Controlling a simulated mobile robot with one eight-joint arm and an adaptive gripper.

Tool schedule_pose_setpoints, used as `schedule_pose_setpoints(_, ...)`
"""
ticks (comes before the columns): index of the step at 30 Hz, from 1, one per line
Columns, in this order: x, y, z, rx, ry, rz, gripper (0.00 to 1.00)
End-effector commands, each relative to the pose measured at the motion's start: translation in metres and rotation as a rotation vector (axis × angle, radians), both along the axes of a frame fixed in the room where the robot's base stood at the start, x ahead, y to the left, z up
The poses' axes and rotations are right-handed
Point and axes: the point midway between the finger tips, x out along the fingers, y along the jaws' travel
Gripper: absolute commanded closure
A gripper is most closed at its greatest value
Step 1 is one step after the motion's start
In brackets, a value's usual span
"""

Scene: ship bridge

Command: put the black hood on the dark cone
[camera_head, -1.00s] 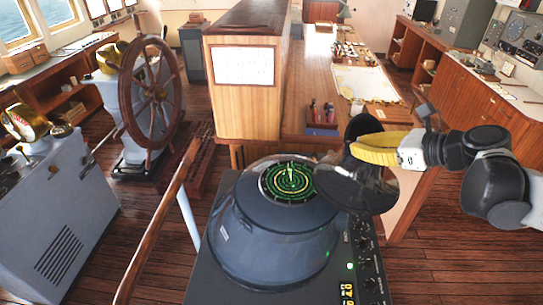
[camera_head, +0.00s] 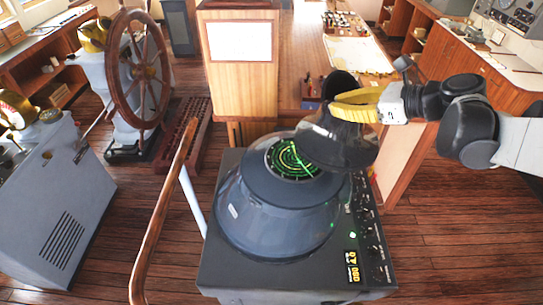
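The dark cone (camera_head: 275,215) is a wide blue-grey radar housing on a console, with a round green lit screen (camera_head: 292,158) on top. The black hood (camera_head: 345,148) has a narrow upper neck and a glossy flared lower part. My gripper (camera_head: 340,105), with yellow fingers, reaches in from the right and is shut on the hood's neck. The hood is tilted, above and to the right of the screen, and overlaps the screen's right edge in the picture. I cannot tell whether its rim touches the cone. The far finger is partly hidden by the neck.
The console (camera_head: 225,268) carries knobs and a lit display at right. A wooden handrail (camera_head: 160,215) stands close at its left. A ship's wheel (camera_head: 140,70) and grey cabinet (camera_head: 45,205) are farther left. A wooden chart table (camera_head: 305,60) stands behind.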

Motion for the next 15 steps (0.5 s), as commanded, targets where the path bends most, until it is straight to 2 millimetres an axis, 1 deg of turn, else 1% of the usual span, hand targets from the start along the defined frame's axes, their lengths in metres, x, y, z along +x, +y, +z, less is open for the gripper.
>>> schedule_pose_setpoints(2,0.001,-0.001,-0.002,-0.001,-0.003,-0.008,1.00)
schedule_pose_setpoints(5,0.003,0.011,-0.008,0.000,-0.002,-0.006,1.00)
schedule_pose_setpoints(11,0.013,0.046,-0.029,-0.001,-0.002,-0.004,1.00)
schedule_pose_setpoints(15,0.022,0.075,-0.047,-0.001,-0.003,-0.003,1.00)
